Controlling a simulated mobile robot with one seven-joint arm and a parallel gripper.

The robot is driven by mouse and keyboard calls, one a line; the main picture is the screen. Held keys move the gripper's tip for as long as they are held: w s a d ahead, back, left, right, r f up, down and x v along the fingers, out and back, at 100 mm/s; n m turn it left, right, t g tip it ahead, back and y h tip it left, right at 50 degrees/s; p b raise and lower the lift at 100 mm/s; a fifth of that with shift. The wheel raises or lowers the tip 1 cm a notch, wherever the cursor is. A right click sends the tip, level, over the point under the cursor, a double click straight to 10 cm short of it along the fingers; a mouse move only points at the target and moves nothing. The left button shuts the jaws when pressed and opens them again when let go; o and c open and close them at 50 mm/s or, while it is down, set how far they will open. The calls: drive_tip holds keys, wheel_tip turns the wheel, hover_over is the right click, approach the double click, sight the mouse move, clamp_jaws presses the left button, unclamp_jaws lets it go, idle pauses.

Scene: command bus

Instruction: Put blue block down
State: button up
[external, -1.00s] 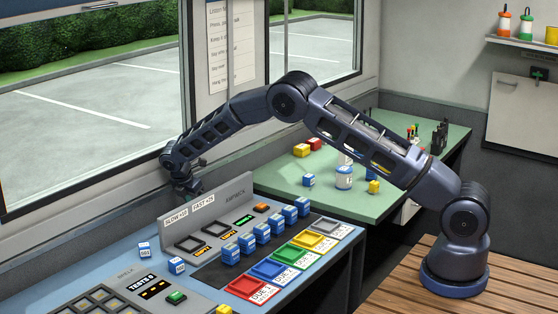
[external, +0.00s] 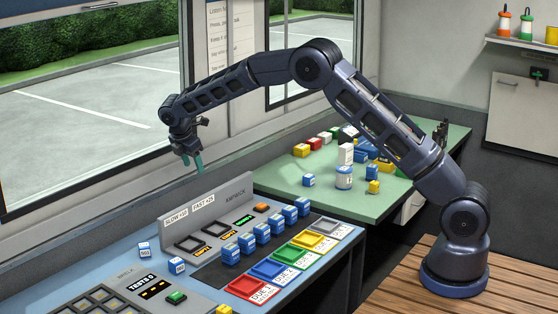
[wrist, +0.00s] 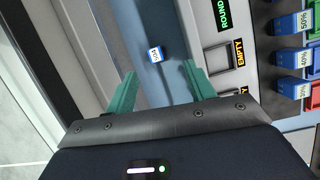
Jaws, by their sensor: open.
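My gripper (external: 190,163) is raised above the blue desk, near the window and behind the upright grey panel (external: 212,208). Its two teal fingers are apart and empty in the wrist view (wrist: 159,68). Two other blue-and-white blocks (external: 144,249) (external: 176,265) sit at the desk's left.
A row of several blue blocks (external: 262,230) stands in front of the panel's trays. Coloured trays (external: 288,254) line the desk's front. Window frame and wall are close behind my gripper. A green table (external: 280,183) holds several small blocks and a jar (external: 344,177).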

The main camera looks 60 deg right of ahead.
drive_tip(key=s+d+r+m+y, duration=0.1)
drive_tip(key=s+d+r+m, duration=0.1)
drive_tip(key=s+r, duration=0.5)
drive_tip(key=s+d+r+m, duration=0.25)
drive_tip(key=s+r, duration=0.25)
drive_tip(key=r, duration=0.4)
drive_tip(key=s+d+r+m+t+y, duration=0.1)
drive_tip(key=s+d+r+m, duration=0.1)
drive_tip(key=s+r, duration=0.5)
drive_tip(key=s+d+r+m+t+y, duration=0.1)
drive_tip(key=s+r+m, duration=0.15)
drive_tip(key=s, duration=0.95)
drive_tip(key=s+f+m+t, duration=0.1)
drive_tip(key=s+f+m, duration=0.1)
drive_tip(key=s, duration=1.4)
drive_tip(key=s+d+f+m+t+y, duration=0.1)
drive_tip(key=s+m, duration=0.4)
drive_tip(key=s, duration=1.1)
drive_tip(key=shift+s+d+f+m, duration=0.2)
drive_tip(key=shift+f+m, duration=0.1)
drive_tip(key=shift+f, duration=0.35)
